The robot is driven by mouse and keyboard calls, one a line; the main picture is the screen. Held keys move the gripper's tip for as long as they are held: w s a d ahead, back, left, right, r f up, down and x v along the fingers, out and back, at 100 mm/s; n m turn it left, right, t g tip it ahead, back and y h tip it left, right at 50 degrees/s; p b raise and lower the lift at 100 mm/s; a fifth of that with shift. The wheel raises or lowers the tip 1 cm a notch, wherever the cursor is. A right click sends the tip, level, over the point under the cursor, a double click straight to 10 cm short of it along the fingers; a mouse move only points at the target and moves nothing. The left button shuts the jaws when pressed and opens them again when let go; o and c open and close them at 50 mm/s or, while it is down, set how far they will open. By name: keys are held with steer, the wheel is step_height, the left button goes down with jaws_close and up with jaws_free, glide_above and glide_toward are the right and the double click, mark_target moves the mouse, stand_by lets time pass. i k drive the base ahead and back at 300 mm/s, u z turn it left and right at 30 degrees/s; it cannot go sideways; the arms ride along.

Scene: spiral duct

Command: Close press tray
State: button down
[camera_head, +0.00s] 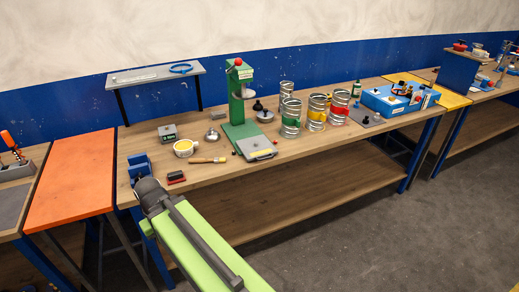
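A green press (237,103) with a red knob on top stands near the middle of the long wooden workbench. The tray looks pulled out. My green and dark grey arm (195,235) reaches in from the bottom, left of the tray and apart from it. I cannot make out my gripper's fingers.
A blue vise (139,167) is at the bench's left end, by my arm. A brush (208,160), a yellow-rimmed cup (183,148) and a red-black block (176,177) lie left of the tray. The bench front right of the tray is clear.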

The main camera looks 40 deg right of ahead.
mark_target(256, 148)
steer(key=z, duration=0.05)
steer(key=i, duration=1)
steer(key=z, duration=0.45)
